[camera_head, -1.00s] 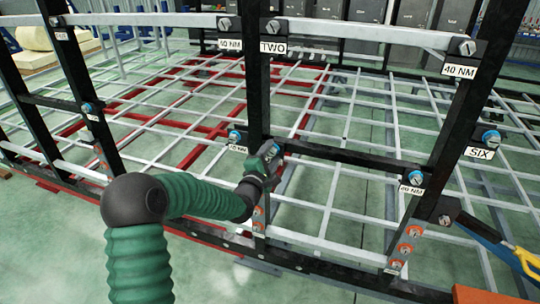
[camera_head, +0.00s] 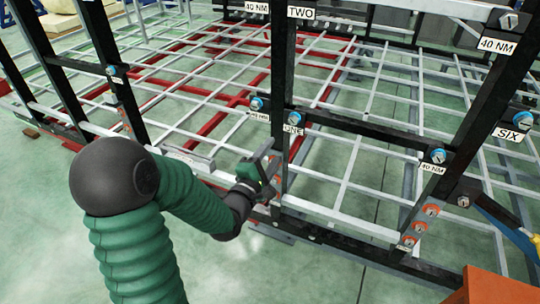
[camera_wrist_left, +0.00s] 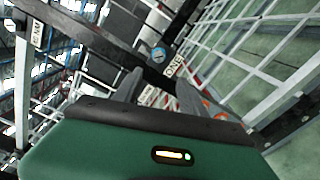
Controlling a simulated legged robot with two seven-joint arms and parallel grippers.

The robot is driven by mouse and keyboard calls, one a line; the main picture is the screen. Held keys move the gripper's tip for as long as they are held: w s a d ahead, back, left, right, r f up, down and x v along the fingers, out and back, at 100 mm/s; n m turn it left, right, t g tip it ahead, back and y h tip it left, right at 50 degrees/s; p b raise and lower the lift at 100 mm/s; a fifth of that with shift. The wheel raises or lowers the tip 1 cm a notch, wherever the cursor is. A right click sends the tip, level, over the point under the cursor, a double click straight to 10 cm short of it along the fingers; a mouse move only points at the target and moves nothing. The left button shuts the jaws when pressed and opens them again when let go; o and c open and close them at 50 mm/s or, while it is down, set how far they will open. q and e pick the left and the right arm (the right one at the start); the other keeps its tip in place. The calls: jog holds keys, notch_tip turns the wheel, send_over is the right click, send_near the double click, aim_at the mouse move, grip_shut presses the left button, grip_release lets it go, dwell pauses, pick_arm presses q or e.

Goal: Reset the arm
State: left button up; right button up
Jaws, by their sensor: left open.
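My left gripper (camera_head: 268,160) is at the end of a green-sleeved arm with black joints. It is open and empty, in front of the black upright (camera_head: 284,80) and just below the label ONE (camera_head: 292,130). In the left wrist view, its two grey fingers (camera_wrist_left: 160,95) stand apart, with a blue-ringed bolt (camera_wrist_left: 158,54) and the ONE label (camera_wrist_left: 173,66) beyond them. I cannot tell whether a finger touches the frame. My right gripper is not in view.
The chassis has black uprights and crossbars, with blue-ringed bolts (camera_head: 438,156) and orange-ringed bolts (camera_head: 431,210). White and red grid bars (camera_head: 210,90) lie behind. An orange block (camera_head: 485,288) is at lower right. The green floor (camera_head: 40,220) at lower left is clear.

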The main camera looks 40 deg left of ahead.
pick_arm(q)
jog(key=shift+s+d, duration=0.1)
jog(key=shift+s, duration=0.3)
